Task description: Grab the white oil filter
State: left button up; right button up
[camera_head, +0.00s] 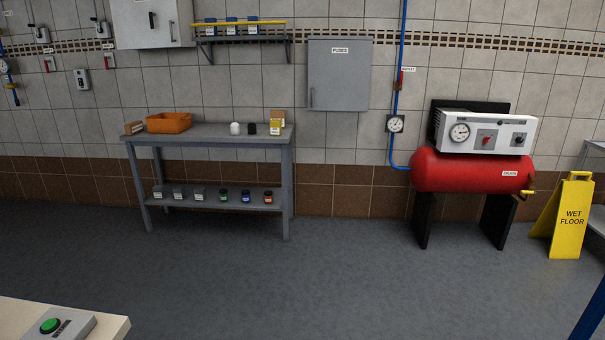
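A small white rounded cylinder, which looks like the white oil filter (235,128), stands upright on top of the grey metal workbench (205,140) against the back wall. A similar black cylinder (252,129) stands just to its right. Neither of my grippers is in the head view. The bench is across the room, with open floor before it.
A red compressor tank (470,171) and a yellow wet-floor sign (570,217) stand right. A pale table corner (112,325) juts in front left. The middle floor is clear.

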aim_at(234, 127)
jog(key=i+u, duration=0.1)
jog(key=i, duration=0.9)
jog(key=i+l+u, duration=0.1)
jog(key=i, duration=0.9)
jog(key=i+j+u, duration=0.1)
jog(key=i+u, duration=0.25)
jog(key=i, duration=0.7)
jog(key=i+l+u, duration=0.15)
jog(key=i+u, duration=0.25)
jog(key=i, duration=0.65)
